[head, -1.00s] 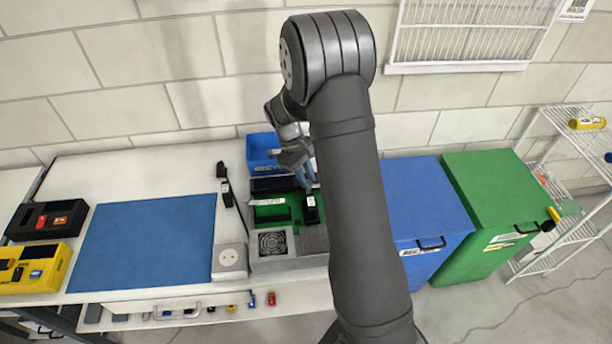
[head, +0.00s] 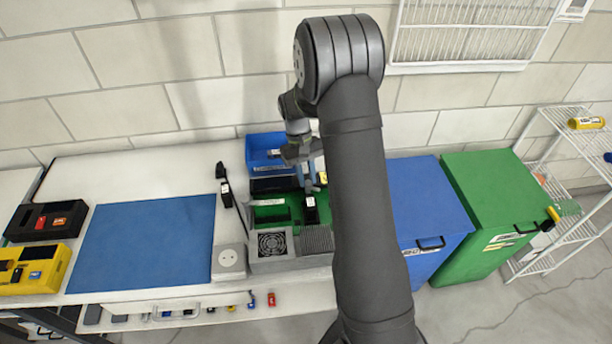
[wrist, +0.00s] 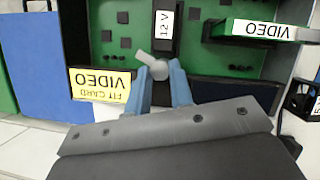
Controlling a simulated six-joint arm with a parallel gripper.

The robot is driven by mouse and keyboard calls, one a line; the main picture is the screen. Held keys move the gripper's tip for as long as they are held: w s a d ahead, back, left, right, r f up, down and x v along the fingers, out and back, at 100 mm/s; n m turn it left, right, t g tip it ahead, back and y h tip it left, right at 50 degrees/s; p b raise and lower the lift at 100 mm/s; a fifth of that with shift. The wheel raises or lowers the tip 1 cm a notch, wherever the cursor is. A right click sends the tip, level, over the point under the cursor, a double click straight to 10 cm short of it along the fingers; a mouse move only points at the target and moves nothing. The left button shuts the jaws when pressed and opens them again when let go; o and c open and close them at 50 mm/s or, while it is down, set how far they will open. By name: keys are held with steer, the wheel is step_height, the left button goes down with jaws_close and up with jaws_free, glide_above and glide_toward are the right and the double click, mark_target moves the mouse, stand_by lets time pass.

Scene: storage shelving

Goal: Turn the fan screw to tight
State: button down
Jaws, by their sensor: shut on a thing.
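The fan screw (wrist: 158,68) shows in the wrist view as a small grey round head with a short bar pointing to the upper left, in front of the green circuit board (wrist: 125,22). My gripper (wrist: 161,78) has its blue fingertips on either side of the screw and is shut on it. In the head view my gripper (head: 312,184) points down over the open grey computer case, near its back right part. The screw cannot be made out there. The fan (head: 272,243) is a dark round grille at the case's front left.
Card slots labelled VIDEO (wrist: 100,84) and a 12 V part (wrist: 166,22) lie close around the fingers. A blue bin (head: 262,146) stands behind the case. A white socket box (head: 229,262) and a blue mat (head: 145,240) lie to the left. The mat is clear.

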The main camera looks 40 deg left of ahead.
steer(key=m, duration=0.2)
steer(key=m+g+y, duration=0.1)
steer(key=m, duration=0.3)
steer(key=shift+w+d+g+y, duration=0.2)
steer(key=shift+w+g+y, duration=0.05)
steer(key=shift+g+y, duration=0.15)
steer(key=m+y, duration=0.1)
steer(key=m, duration=0.2)
steer(key=m+y, duration=0.1)
steer(key=m, duration=0.2)
steer(key=shift+d, duration=0.2)
steer(key=shift+m, duration=0.3)
steer(key=c, duration=1.3)
jaws_free()
steer(key=v, duration=1.7)
steer(key=shift+w+d, duration=0.2)
steer(key=shift+w, duration=0.25)
steer(key=x, duration=1.7)
steer(key=shift+s+a, duration=0.2)
steer(key=shift+s, duration=0.25)
